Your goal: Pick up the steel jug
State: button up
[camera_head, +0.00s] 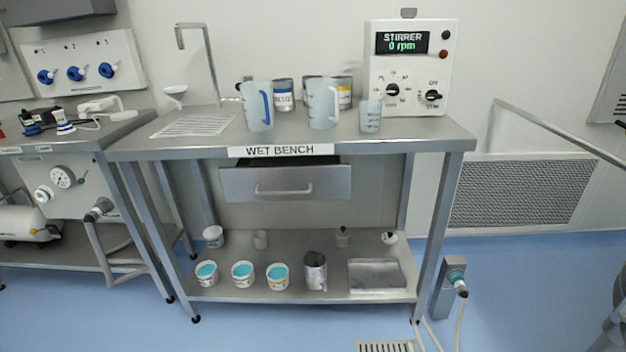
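A steel jug (315,271) stands upright on the lower shelf of the wet bench, right of the middle. It is a dark grey metal cylinder, and its handle seems to face the front right. White tubs with teal tops stand to its left and a steel tray (376,275) lies to its right.
The wet bench (420,146) has a drawer (286,184) above the lower shelf (215,293). Plastic jugs (258,105), tins and a stirrer panel (411,68) are on or behind its top. A grey post (449,285) with a hose stands at right. Blue floor (520,300) is open at the right.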

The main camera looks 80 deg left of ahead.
aim_at(315, 262)
jog(key=u, duration=2.25)
